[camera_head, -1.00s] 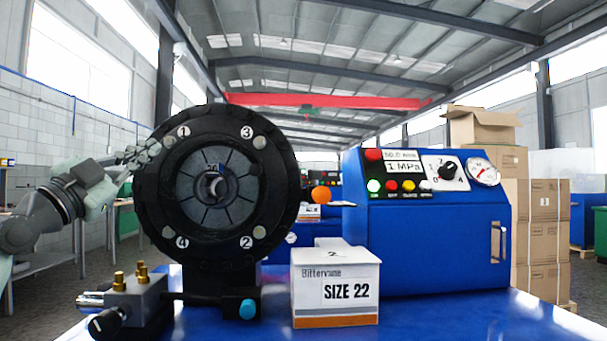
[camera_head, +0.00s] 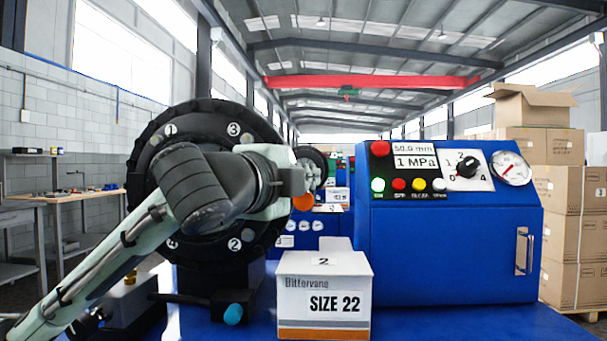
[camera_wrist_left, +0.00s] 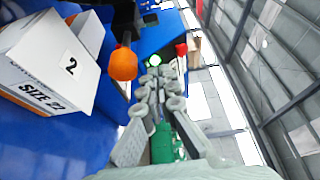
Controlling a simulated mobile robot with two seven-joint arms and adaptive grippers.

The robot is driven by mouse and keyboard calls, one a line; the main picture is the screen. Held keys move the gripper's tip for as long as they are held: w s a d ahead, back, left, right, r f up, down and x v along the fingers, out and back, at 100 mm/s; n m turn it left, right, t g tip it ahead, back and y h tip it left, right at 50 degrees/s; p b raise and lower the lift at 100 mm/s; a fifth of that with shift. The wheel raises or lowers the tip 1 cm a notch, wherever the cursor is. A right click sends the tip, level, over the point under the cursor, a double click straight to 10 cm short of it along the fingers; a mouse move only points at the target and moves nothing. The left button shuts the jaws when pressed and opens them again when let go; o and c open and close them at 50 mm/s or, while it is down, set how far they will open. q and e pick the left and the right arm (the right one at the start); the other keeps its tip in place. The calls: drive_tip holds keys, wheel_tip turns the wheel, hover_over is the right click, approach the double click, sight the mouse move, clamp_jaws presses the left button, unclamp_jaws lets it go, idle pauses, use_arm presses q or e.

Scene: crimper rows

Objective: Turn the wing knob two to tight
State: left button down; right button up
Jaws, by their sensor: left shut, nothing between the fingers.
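The crimper head is a black ring (camera_head: 150,145) with numbered round silver fittings. The fitting beside the label 2 (camera_head: 248,236) is at its lower right; no wing shape can be made out on it. My left arm crosses in front of the ring and hides its centre. My left gripper (camera_head: 308,178) is to the upper right of that fitting, apart from it, above an orange ball (camera_head: 303,201). In the left wrist view the fingers of my left gripper (camera_wrist_left: 156,82) are shut and empty, with the orange ball (camera_wrist_left: 123,64) to their left. My right gripper is not in view.
A white SIZE 22 box (camera_head: 325,298) stands on the blue table in front. A blue control cabinet (camera_head: 450,245) with a dial knob (camera_head: 467,166), coloured buttons and a gauge (camera_head: 512,168) is at right.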

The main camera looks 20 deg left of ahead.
use_arm(q)
drive_tip(key=w, duration=0.6)
drive_tip(key=shift+d+p, duration=0.3)
drive_tip(key=shift+d, duration=0.1)
drive_tip(key=a, duration=0.2)
drive_tip(key=w+a, duration=0.1)
drive_tip(key=shift+w+a, duration=0.15)
drive_tip(key=shift+a, duration=0.25)
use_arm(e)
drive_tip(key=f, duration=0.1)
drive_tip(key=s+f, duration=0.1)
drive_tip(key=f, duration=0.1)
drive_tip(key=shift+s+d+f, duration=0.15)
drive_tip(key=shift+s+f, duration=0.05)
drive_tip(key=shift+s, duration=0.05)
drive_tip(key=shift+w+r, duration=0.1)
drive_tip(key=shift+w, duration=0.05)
